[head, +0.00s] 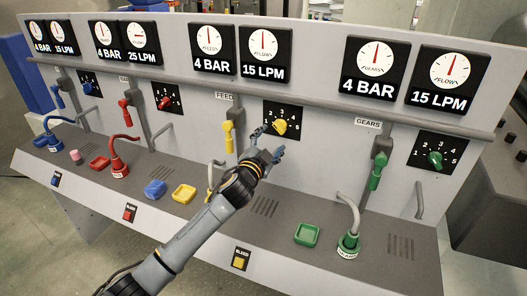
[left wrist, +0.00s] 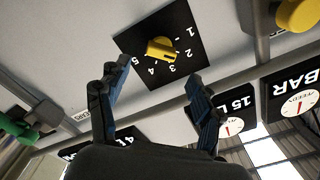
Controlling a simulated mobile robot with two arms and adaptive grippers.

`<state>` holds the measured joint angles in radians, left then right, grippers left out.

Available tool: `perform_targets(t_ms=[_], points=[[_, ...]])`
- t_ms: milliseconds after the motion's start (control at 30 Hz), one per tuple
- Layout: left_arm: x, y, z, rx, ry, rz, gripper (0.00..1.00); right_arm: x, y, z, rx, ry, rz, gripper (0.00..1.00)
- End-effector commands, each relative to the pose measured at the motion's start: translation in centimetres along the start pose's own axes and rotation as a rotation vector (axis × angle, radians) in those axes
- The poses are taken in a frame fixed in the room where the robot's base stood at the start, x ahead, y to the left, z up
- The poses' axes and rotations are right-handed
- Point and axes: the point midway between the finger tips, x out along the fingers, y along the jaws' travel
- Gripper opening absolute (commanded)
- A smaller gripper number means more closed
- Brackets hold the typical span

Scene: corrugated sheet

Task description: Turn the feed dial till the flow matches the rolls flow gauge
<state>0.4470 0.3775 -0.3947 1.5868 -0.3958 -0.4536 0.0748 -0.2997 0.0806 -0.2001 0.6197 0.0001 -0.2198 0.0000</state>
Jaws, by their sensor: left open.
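The feed dial (head: 280,127) is a yellow knob on a black plate numbered 1 to 5, below the feed gauges. It also shows in the left wrist view (left wrist: 161,49); I cannot tell its exact setting. The feed flow gauge (head: 264,52) reads 15 LPM. The flow gauge above the red dial (head: 143,42) reads 25 LPM; its group label is too small to read surely as rolls. My left gripper (head: 268,150) is open and empty, just below the feed dial. In the left wrist view its fingertips (left wrist: 158,73) are apart near the plate's edge. My right gripper is not in view.
A red dial (head: 164,102) and a green dial (head: 435,158) flank the feed dial. A yellow valve handle (head: 228,136) hangs left of my gripper. A grey rail runs under the gauges. Hoses and small coloured trays, such as a green one (head: 307,235), occupy the shelf.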

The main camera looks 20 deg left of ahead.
Motion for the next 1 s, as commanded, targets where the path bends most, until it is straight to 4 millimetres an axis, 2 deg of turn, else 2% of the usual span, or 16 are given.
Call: perform_targets(t_ms=[100, 333, 500, 900, 1000], points=[[-2.4, 0.0, 0.1, 0.000, 0.000, 0.001, 0.66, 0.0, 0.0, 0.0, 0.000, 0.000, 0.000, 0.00], [-5.3, 0.0, 0.1, 0.001, 0.000, 0.000, 0.66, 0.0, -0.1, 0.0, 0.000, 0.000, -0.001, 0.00], [-5.9, 0.0, 0.0, 0.000, -0.001, -0.001, 0.66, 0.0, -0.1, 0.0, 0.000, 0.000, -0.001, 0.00], [-5.9, 0.0, 0.1, 0.000, -0.001, 0.000, 0.66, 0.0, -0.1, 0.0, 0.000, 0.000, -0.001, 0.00], [-6.6, 0.8, 0.7, -0.022, -0.031, 0.013, 0.66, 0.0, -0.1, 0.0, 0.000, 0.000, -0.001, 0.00]])
